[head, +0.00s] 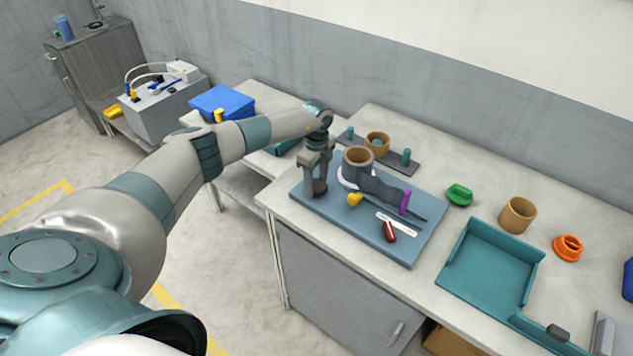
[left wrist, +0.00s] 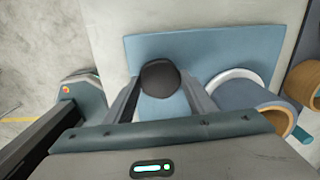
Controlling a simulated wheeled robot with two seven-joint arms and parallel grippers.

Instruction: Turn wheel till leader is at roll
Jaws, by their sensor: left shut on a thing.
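A blue-grey board (head: 345,222) lies on the bench. On it stands a roll with a tan core (head: 358,157), grey-blue wound material and a white rim; the left wrist view shows its white rim (left wrist: 233,74) at the right. A dark grey strip (head: 385,189) runs from the roll to the right, past an upright purple piece (head: 405,202). My left gripper (head: 317,185) points down at the board's left part, beside the roll. It is shut on a dark round knob (left wrist: 160,77). Whether the knob joins a wheel is hidden. My right gripper is out of view.
A yellow piece (head: 355,200), a white strip (head: 397,224) and a red piece (head: 389,232) lie on the board. Behind is a dark base with a tan ring (head: 377,140). To the right are a green piece (head: 459,194), another tan ring (head: 517,215) and a teal tray (head: 450,277).

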